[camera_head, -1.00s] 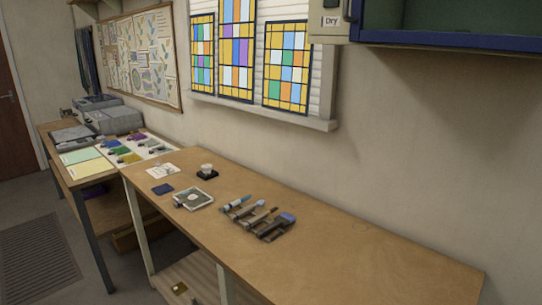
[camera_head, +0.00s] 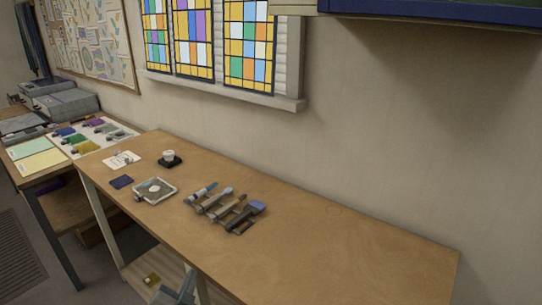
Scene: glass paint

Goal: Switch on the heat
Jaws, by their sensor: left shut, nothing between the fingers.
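No heat switch can be made out in the head view. At the top right, only the lower edge of the blue-framed wall cabinet (camera_head: 440,14) shows. Beside it is the bottom of a cream box (camera_head: 294,6); its face is cut off by the frame's top edge. My right gripper is out of view.
The workbench (camera_head: 350,245) holds a rack of tools (camera_head: 228,208), a square tray (camera_head: 155,190), a dark blue pad (camera_head: 121,182) and a small white pot (camera_head: 169,156) on a black base. Its right half is clear. Stained-glass panels (camera_head: 248,50) stand above a sill.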

